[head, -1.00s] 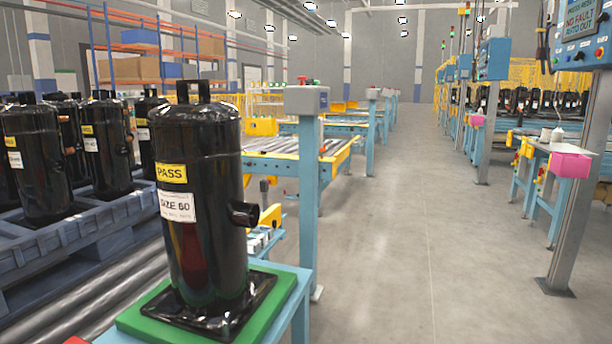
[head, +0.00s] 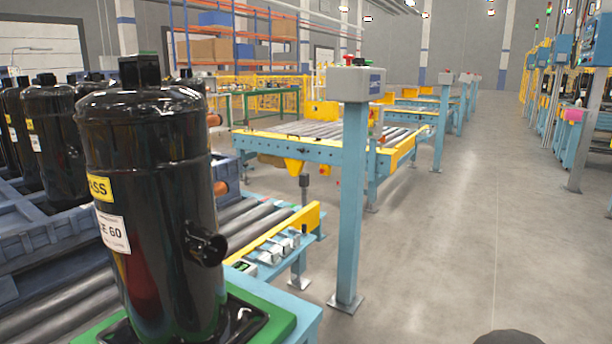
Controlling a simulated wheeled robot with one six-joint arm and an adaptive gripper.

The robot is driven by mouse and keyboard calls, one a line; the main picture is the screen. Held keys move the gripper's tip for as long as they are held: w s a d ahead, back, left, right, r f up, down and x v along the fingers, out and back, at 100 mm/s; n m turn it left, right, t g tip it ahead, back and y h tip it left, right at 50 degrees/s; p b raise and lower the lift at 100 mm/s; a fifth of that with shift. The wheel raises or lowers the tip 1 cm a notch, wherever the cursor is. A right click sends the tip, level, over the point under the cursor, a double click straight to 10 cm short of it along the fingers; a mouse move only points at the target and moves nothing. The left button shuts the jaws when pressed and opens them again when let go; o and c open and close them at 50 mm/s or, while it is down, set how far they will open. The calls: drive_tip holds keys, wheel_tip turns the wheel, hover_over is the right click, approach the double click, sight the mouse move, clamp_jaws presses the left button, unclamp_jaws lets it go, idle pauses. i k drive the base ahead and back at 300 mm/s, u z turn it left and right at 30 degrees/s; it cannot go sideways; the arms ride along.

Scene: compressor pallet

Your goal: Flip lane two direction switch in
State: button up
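A grey control box (head: 356,84) with a red button and a dark knob on top sits on a blue post (head: 352,200), right of the middle in the head view. Similar smaller boxes stand on posts farther back, one grey box (head: 446,78) among them. No lane number is readable, so I cannot tell which holds the lane two direction switch. The switch itself and its position are too small to make out. My gripper is not in view.
A black compressor (head: 150,200) on a green pad (head: 275,318) fills the near left. Roller conveyors (head: 320,130) with yellow edges lie behind the near post. A low yellow-railed unit (head: 275,240) stands left of it. The grey floor (head: 450,230) to the right is open.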

sight(358, 61)
drive_tip(key=z, duration=0.45)
drive_tip(key=i, duration=0.65)
drive_tip(key=z, duration=0.8)
drive_tip(key=i, duration=1)
drive_tip(key=u, duration=0.8)
drive_tip(key=i, duration=0.8)
drive_tip(key=u, duration=0.7)
